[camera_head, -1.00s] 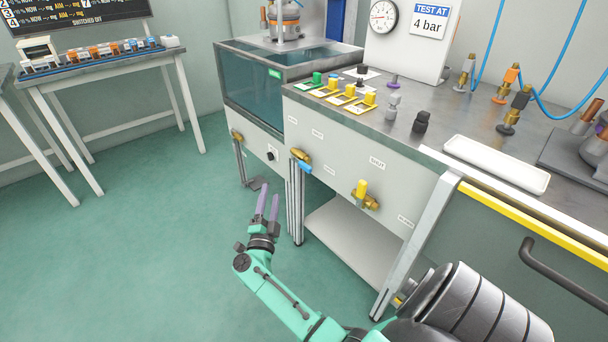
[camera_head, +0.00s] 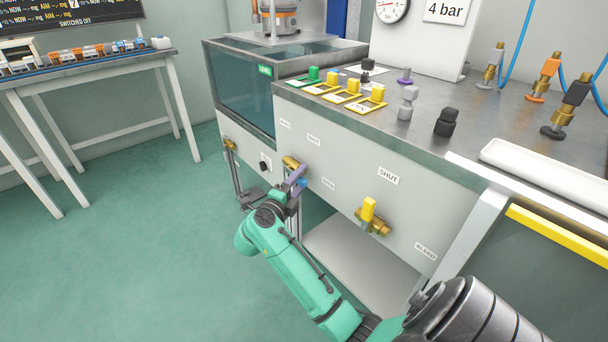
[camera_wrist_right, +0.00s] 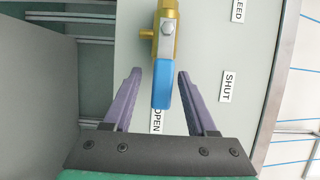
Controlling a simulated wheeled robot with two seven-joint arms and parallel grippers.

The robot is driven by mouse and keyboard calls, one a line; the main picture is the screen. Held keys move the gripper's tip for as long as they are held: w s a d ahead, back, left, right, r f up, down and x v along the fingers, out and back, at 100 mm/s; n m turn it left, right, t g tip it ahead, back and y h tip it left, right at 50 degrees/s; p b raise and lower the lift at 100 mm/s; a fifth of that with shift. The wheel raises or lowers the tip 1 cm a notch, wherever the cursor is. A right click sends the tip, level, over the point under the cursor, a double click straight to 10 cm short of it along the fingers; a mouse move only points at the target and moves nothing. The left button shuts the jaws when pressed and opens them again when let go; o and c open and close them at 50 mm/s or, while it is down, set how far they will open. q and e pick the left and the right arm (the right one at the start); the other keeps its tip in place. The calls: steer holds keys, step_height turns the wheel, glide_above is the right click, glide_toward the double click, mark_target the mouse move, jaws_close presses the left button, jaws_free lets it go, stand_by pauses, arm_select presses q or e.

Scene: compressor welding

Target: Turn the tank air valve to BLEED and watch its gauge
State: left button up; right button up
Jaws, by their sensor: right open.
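A brass valve with a blue handle (camera_wrist_right: 162,84) sits on the grey front panel; in the head view its brass body (camera_head: 291,162) shows just above my gripper. In the right wrist view, the handle points at the OPEN label, with SHUT (camera_wrist_right: 227,86) to the side and a partly cut BLEED label (camera_wrist_right: 238,10) at the top. My right gripper (camera_wrist_right: 156,75) is open, its purple fingers either side of the handle with gaps visible. In the head view my right gripper (camera_head: 297,178) covers most of the handle. A round dial gauge (camera_head: 391,8) is cut by the top edge, its reading unclear.
A yellow-handled brass valve (camera_head: 369,212) is on the same panel to the right, and another brass valve (camera_head: 229,144) to the left. The bench top above holds yellow trays, a white tray (camera_head: 545,172) and hose fittings. Floor at left is clear.

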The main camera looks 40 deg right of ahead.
steer(key=shift+r, duration=0.1)
steer(key=shift+a, duration=0.1)
jaws_close()
stand_by(1.2)
